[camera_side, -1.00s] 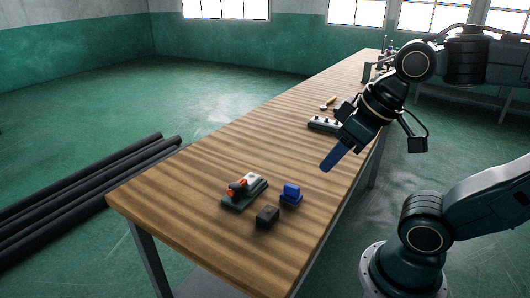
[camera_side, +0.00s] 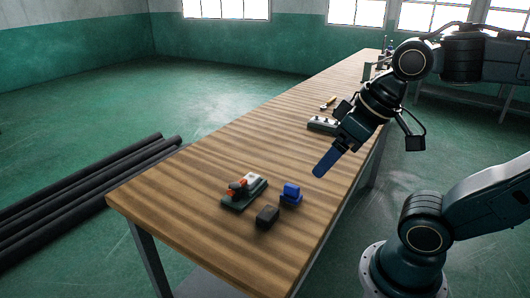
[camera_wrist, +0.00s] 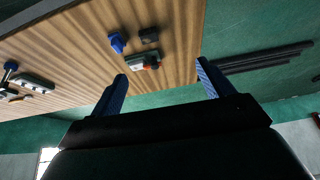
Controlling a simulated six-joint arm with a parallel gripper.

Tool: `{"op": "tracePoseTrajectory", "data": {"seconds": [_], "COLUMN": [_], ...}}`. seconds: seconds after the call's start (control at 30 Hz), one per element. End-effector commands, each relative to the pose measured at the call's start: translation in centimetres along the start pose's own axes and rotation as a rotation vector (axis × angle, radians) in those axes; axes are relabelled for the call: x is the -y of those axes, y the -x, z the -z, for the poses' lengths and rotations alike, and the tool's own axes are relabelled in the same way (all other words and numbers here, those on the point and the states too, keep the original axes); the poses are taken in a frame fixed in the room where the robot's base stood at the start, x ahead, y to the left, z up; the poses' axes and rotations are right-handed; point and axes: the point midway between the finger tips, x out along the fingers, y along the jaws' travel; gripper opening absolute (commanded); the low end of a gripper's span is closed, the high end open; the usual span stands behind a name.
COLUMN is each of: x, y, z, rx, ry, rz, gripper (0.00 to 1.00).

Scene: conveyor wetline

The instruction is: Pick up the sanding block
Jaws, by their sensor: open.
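A small dark block (camera_side: 267,216) lies near the front edge of the wooden table. A blue block with a raised top (camera_side: 291,194) sits just behind it to the right. I cannot tell for certain which one is the sanding block. In the wrist view, the blue block (camera_wrist: 117,42) and the dark block (camera_wrist: 149,35) lie side by side. My gripper (camera_side: 320,172) is above the table, behind and to the right of both blocks. In the wrist view, the blue fingers of my gripper (camera_wrist: 162,70) are wide apart with nothing between them.
A green base with orange parts (camera_side: 242,193) sits left of the blocks; it also shows in the wrist view (camera_wrist: 142,62). A long item with pale knobs (camera_side: 322,124) and an orange-handled tool (camera_side: 328,103) lie farther back. The wooden table (camera_side: 160,192) is clear at front left.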

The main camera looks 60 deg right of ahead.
Motion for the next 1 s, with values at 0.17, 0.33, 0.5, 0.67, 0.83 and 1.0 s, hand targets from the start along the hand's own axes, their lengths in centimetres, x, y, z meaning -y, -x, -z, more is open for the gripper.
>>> {"op": "tracePoseTrajectory", "data": {"seconds": [0.17,0.33,0.5,0.67,0.83,1.0], "x": [-0.3,-0.9,-2.1,-3.7,-5.8,-8.3], "y": [-0.5,-1.5,-3.0,-4.7,-6.8,-9.1], "z": [1.2,3.1,5.2,6.8,8.3,9.3], "rx": [0.042,0.109,0.183,0.254,0.328,0.401], "ry": [-0.086,-0.232,-0.406,-0.573,-0.751,-0.932], "rz": [-0.001,-0.004,-0.008,-0.014,-0.022,-0.033], "gripper": [0.80,0.80,0.80,0.80,0.80,0.80]}}
